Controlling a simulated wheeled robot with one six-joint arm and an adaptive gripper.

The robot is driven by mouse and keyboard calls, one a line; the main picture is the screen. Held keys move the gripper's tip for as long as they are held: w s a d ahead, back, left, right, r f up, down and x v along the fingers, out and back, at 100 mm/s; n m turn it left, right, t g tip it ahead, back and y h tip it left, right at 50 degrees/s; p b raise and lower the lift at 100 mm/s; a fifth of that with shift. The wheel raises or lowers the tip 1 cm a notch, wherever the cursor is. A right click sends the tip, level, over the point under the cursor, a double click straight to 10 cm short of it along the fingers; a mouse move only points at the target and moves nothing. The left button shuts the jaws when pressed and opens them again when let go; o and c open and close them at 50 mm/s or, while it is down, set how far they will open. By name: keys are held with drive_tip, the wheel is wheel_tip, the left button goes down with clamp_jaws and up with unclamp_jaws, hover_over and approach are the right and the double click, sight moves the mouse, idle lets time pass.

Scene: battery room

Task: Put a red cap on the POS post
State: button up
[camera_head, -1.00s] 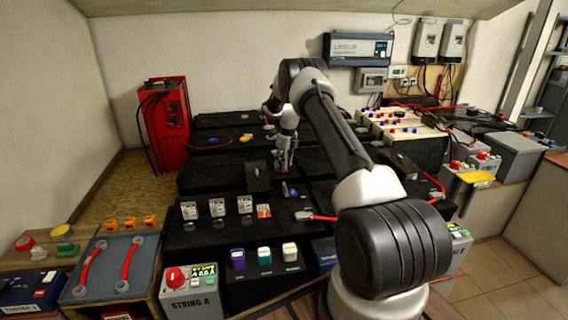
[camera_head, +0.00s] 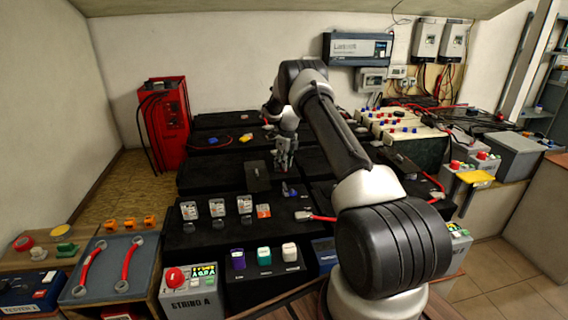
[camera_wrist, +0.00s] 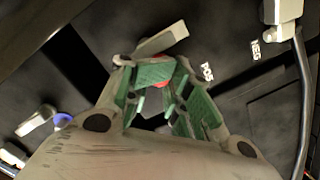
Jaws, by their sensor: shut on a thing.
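My gripper (camera_wrist: 158,92) has green-padded fingers and is shut on a red cap (camera_wrist: 162,84); only a small red part of the cap shows between the fingertips. In the head view my gripper (camera_head: 284,164) points down over the black batteries in the middle. In the wrist view a white POS label (camera_wrist: 207,72) lies on the black battery top just right of the fingertips. The POS post cannot be made out; the fingers may hide it. I cannot tell whether the cap touches anything.
A pale lug (camera_wrist: 163,40) lies just beyond the fingertips. A NEG label (camera_wrist: 255,50) sits to the right, near a pale terminal (camera_wrist: 284,14) with a dark cable. A blue cap (camera_wrist: 62,120) is at the left. A dark upright plate (camera_head: 258,176) stands left of my gripper.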

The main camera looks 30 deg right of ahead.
drive_tip(key=shift+f, duration=0.25)
idle(0.7)
drive_tip(key=o, duration=1.1)
drive_tip(key=shift+c, duration=0.2)
drive_tip(key=o, duration=0.6)
drive_tip(key=shift+r, duration=0.1)
drive_tip(key=shift+r, duration=3.9)
